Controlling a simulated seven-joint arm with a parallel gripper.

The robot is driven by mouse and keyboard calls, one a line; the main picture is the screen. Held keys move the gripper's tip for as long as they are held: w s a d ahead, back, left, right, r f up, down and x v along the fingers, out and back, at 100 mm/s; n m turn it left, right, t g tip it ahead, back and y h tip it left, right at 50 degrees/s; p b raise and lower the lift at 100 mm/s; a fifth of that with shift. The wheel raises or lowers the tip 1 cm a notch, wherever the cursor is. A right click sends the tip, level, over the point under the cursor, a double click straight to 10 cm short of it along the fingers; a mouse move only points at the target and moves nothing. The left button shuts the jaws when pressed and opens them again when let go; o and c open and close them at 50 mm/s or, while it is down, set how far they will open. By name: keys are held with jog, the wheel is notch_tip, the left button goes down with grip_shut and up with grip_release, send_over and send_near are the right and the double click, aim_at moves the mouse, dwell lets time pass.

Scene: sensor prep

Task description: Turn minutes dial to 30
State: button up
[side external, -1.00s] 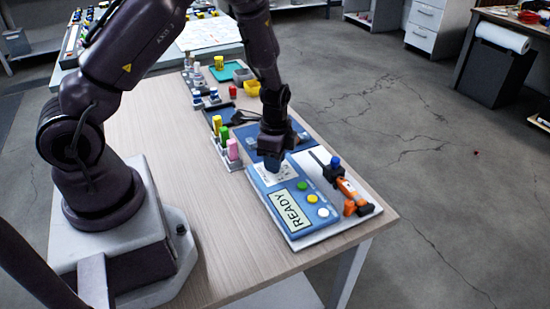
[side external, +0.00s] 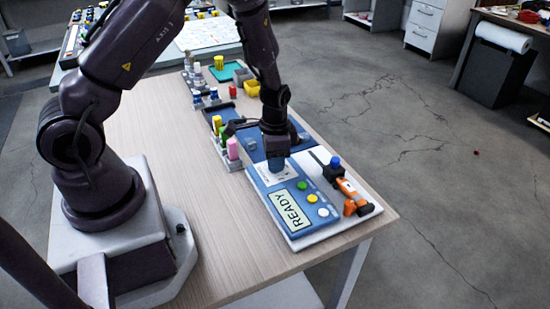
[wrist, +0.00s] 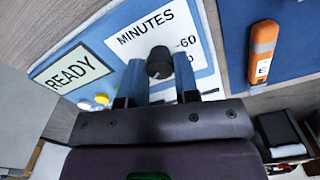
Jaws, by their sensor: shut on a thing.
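The minutes dial (wrist: 159,63) is a dark round knob on a white label reading MINUTES (wrist: 140,32), with 60 visible at its right. My gripper (wrist: 159,72) has its two blue fingers on either side of the dial and is shut on it. In the side external view my gripper (side external: 276,163) points down onto the far end of the blue control panel (side external: 262,184) and hides the dial. The panel's display (side external: 289,210) reads READY. The dial's exact setting cannot be read.
Green (side external: 302,185), yellow (side external: 312,198) and white (side external: 323,212) buttons sit on the panel. An orange tool (side external: 349,189) lies to its right. Upright colored cylinders, including a pink one (side external: 233,149), stand at the left. The wooden table's front left (side external: 225,240) is clear.

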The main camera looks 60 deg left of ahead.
jog(key=n, duration=0.5)
jog(key=shift+n, duration=0.3)
jog(key=n, duration=1)
jog(key=shift+n, duration=0.4)
jog(key=n, duration=0.4)
jog(key=shift+n, duration=0.3)
jog(key=o, duration=0.9)
jog(key=shift+o, duration=0.2)
notch_tip(320, 180, up, 13)
